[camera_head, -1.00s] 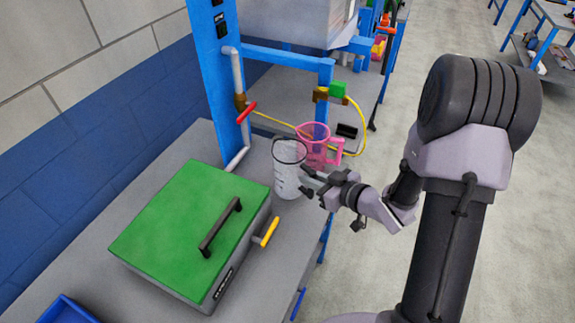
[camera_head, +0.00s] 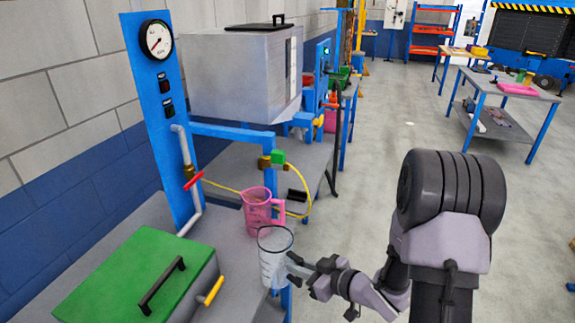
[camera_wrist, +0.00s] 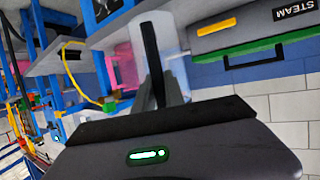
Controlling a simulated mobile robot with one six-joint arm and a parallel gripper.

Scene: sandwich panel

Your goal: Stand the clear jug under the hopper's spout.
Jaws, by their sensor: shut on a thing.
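The clear jug (camera_head: 272,262) has a dark rim and pale markings and looks roughly upright. My gripper (camera_head: 291,266) is shut on its right side, holding it in front of the pink jug near the bench's right edge. In the wrist view the clear jug (camera_wrist: 178,66) shows behind my dark fingers (camera_wrist: 157,75). The hopper (camera_head: 235,85) is a large grey box with a black lid handle, up behind the blue frame. A brass fitting with a green block (camera_head: 272,160) sits on the frame below it. I cannot clearly make out the spout opening.
A pink jug (camera_head: 256,214) stands on the bench below the brass fitting, close behind the clear jug. A yellow hose (camera_head: 306,195) loops beside it. A green-lidded box (camera_head: 130,280) with a yellow handle stands front left. A red valve lever (camera_head: 194,181) juts from the pipe.

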